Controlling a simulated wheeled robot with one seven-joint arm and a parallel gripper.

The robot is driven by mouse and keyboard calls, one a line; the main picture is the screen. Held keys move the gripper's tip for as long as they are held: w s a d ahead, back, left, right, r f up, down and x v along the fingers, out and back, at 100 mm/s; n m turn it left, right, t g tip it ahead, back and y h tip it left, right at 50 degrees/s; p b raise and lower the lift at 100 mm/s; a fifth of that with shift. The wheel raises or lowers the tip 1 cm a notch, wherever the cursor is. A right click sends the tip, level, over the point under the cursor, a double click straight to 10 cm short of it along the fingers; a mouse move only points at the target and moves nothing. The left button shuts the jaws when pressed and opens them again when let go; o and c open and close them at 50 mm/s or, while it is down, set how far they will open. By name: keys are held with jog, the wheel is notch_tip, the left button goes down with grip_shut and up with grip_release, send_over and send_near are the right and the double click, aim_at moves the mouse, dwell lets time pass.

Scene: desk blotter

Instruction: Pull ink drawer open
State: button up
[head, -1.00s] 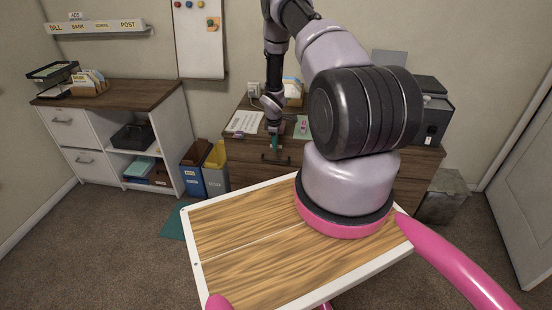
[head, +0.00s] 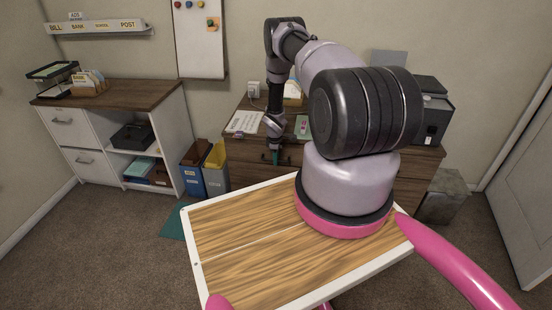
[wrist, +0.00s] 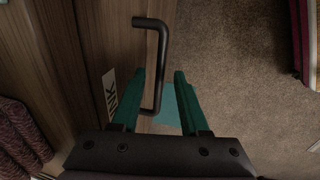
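The ink drawer (wrist: 95,35) has a brown wood-grain front with a white label (wrist: 109,95) reading INK, partly hidden by a finger. Its black bar handle (wrist: 161,60) stands out from the front in the wrist view. My gripper (wrist: 159,74) has two green fingers, spread apart, with the handle's bar between them. A gap shows beside the bar, so it is not clamped. In the head view my gripper (head: 275,157) points down at the front of the brown desk (head: 242,160), and mostly covers the handle. No drawer gap is visible.
A blue bin (head: 191,180) and a yellow bin (head: 215,180) stand left of the desk. A grey metal bin (head: 443,195) stands at its right. Papers (head: 244,122) and a black printer (head: 430,115) are on the desk top. Carpet (wrist: 235,50) in front of the drawer is clear.

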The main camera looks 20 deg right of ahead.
grip_shut()
dwell(1.3)
